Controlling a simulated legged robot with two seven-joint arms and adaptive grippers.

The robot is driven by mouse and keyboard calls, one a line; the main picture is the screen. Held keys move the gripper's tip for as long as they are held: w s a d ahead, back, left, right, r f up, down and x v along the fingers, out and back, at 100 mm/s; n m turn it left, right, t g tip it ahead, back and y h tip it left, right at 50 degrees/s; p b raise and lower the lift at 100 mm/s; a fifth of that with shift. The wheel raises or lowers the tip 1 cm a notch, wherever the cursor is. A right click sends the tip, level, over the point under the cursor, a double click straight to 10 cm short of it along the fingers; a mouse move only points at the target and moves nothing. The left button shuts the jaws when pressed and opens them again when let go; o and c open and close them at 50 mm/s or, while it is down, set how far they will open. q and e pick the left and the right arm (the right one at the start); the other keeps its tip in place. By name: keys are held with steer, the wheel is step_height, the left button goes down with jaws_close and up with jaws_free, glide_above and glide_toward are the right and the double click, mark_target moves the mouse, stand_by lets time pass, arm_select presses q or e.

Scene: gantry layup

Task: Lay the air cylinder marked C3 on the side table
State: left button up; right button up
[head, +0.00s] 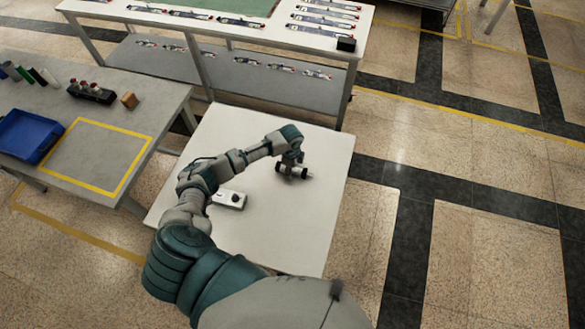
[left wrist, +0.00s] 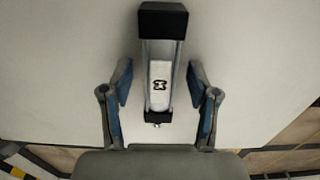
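An air cylinder (head: 293,172) with dark end caps lies on the white side table (head: 318,215). In the left wrist view the cylinder (left wrist: 159,85) has a white label with a dark mark that I cannot read for certain. My left gripper (head: 292,160) is directly above the cylinder. Its two blue-padded fingers (left wrist: 160,88) stand on either side of the cylinder with a visible gap on each side, so it is open. The cylinder appears to rest on the tabletop. My right gripper is not in view.
A small white box with a dark knob (head: 229,199) sits on the side table near my arm. A grey table (head: 62,152) at left carries a blue bin (head: 30,136) and several small items. A bench (head: 225,28) with several cylinders stands behind.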

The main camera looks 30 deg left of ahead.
arm_select(q)
steer(key=shift+a, duration=0.3)
step_height(320, 180, up, 2)
steer(key=shift+r, duration=0.2)
step_height(320, 180, up, 10)
steer(key=p, duration=0.1)
steer(key=shift+f, duration=0.15)
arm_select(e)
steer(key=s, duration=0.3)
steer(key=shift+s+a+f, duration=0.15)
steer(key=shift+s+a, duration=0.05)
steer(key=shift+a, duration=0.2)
arm_select(q)
steer(key=shift+d, duration=0.25)
